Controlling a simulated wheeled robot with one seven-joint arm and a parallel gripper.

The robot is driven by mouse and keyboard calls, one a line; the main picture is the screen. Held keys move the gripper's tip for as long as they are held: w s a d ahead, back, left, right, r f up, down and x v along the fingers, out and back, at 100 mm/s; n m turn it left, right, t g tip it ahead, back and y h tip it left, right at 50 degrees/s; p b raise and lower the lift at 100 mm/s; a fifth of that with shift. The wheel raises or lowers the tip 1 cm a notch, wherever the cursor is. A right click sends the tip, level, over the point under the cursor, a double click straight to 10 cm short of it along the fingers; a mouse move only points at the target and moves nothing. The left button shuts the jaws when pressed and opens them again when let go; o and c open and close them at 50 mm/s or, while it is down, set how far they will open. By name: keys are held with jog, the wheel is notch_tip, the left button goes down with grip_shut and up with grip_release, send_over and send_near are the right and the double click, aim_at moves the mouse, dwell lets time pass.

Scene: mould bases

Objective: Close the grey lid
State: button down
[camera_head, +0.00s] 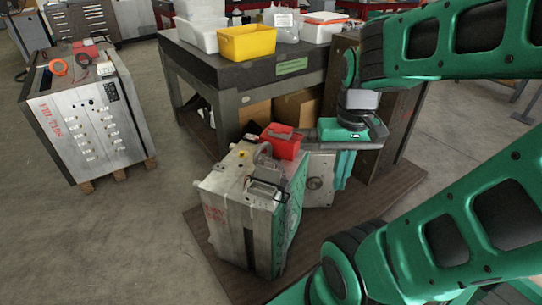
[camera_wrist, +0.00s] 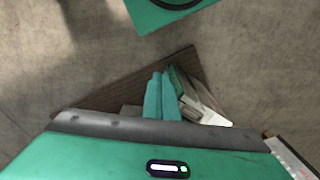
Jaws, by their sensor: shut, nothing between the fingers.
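I cannot single out a grey lid with certainty. A grey metal mould base (camera_head: 235,205) stands on the brown board in the middle, with a green side face and a dark handle (camera_head: 268,190) on top. A small red box (camera_head: 282,141) is at its back edge. A second grey block (camera_head: 319,180) with a round fitting stands just behind it to the right. My gripper (camera_head: 343,183) points down beside that block, its teal fingers together with nothing seen between them. In the wrist view the fingers (camera_wrist: 158,95) are side by side, with pale metal edges (camera_wrist: 200,108) to their right.
A dark table (camera_head: 225,68) behind holds a yellow bin (camera_head: 246,42) and white bins; cardboard boxes (camera_head: 297,108) are under it. A brown cabinet (camera_head: 398,125) is close behind my gripper. Another mould base (camera_head: 88,125) stands at the left. Floor between is clear.

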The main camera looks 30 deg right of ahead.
jog(key=w+d+f+m, duration=0.2)
jog(key=w+d, duration=0.2)
jog(key=w, duration=1)
jog(key=w+d+f+m, duration=0.2)
jog(key=w+d, duration=0.1)
jog(key=w, duration=1)
jog(key=w+d+f+m, duration=0.1)
jog(key=w+f, duration=0.7)
jog(key=w, duration=0.2)
send_over(268, 174)
jog(key=w+d, duration=0.2)
jog(key=d, duration=0.1)
notch_tip(268, 174, down, 7)
jog(key=shift+w+d+f, duration=0.2)
